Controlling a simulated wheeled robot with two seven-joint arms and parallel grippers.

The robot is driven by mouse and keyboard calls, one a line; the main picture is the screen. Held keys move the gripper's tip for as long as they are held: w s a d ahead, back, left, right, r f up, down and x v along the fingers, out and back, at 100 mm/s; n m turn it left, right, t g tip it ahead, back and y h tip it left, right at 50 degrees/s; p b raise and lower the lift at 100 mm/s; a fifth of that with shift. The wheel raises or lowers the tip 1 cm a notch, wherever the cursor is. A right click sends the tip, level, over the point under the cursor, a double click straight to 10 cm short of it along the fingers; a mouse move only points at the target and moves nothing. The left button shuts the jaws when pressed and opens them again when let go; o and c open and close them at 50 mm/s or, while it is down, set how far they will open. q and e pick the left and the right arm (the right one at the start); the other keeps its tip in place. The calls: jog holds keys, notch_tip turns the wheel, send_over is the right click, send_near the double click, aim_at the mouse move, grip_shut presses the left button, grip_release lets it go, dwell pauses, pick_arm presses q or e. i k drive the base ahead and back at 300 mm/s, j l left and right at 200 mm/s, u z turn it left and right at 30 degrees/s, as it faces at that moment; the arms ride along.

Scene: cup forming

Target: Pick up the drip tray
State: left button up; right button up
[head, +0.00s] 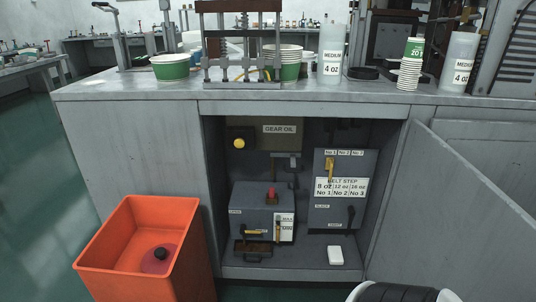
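A small brown open tray (253,248), which looks like the drip tray, sits low inside the open cabinet. It is at the foot of the grey gear box (255,209), at its front left. A yellow-handled valve (254,233) is just above the tray. The tray's inside is too small and dark to tell whether it holds anything. Neither of my grippers shows in the head view. A white and black rounded part at the bottom right edge seems to be mine.
The cabinet door (474,190) stands open to the right. A white block (335,256) lies on the cabinet floor, right of the tray. An orange bin (125,268) with a dark red patch and black knob inside stands at the front left. Cups and bottles crowd the countertop (130,90).

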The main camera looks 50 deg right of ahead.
aim_at(252, 248)
jog(key=k+l+z, duration=0.1)
jog(key=z, duration=0.35)
jog(key=k+l+z, duration=0.1)
jog(key=z, duration=0.35)
jog(key=k+l+z, duration=0.1)
jog(key=z, duration=0.4)
jog(key=i+j+u, duration=0.1)
jog(key=i+u, duration=0.25)
